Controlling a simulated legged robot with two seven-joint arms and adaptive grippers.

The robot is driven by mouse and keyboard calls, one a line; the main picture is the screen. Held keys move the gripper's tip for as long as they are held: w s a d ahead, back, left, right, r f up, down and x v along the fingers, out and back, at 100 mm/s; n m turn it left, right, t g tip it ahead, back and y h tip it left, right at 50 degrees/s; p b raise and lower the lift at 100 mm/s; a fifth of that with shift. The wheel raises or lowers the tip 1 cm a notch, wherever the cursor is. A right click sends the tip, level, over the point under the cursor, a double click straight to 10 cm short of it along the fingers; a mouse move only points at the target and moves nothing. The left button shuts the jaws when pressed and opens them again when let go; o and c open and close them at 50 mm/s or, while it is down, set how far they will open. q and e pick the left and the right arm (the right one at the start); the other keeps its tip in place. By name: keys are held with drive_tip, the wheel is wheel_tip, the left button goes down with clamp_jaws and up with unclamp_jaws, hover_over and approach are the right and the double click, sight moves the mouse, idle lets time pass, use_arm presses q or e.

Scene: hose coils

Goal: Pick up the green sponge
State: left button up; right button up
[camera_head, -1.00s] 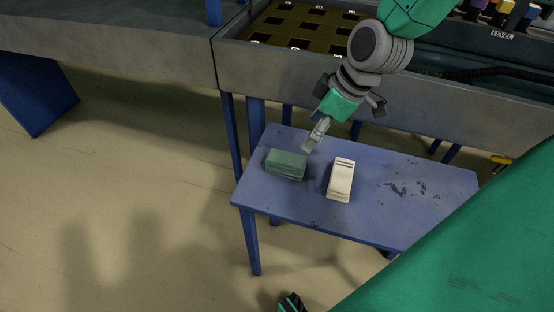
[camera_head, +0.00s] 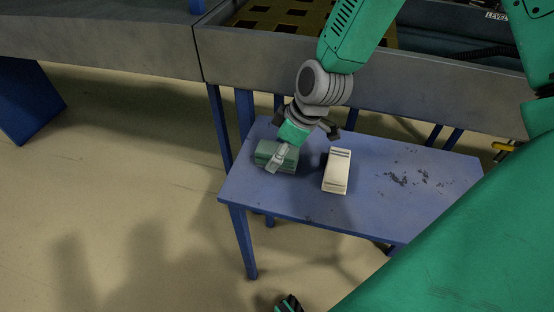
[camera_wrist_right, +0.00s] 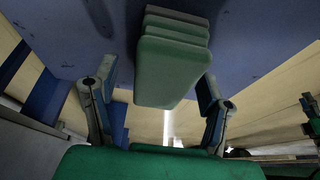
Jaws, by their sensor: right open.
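The green sponge (camera_head: 266,149) lies as a small layered block near the left end of the blue table (camera_head: 310,206). In the wrist view the sponge (camera_wrist_right: 172,68) sits between the two spread fingers, with room on both sides. My right gripper (camera_head: 277,158) is over the sponge in the head view and hides part of it. In the wrist view my right gripper (camera_wrist_right: 158,80) is open, and neither finger clearly touches the sponge.
A cream block (camera_head: 337,171) with dark stripes lies just right of the sponge. A grey bench edge (camera_head: 420,88) runs behind the table. The right half of the table is bare, with dark worn patches (camera_head: 408,178).

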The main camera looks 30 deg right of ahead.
drive_tip(key=shift+a, duration=0.3)
drive_tip(key=shift+d+f, duration=0.25)
idle(0.4)
drive_tip(key=shift+a, duration=0.15)
drive_tip(key=c, duration=1.2)
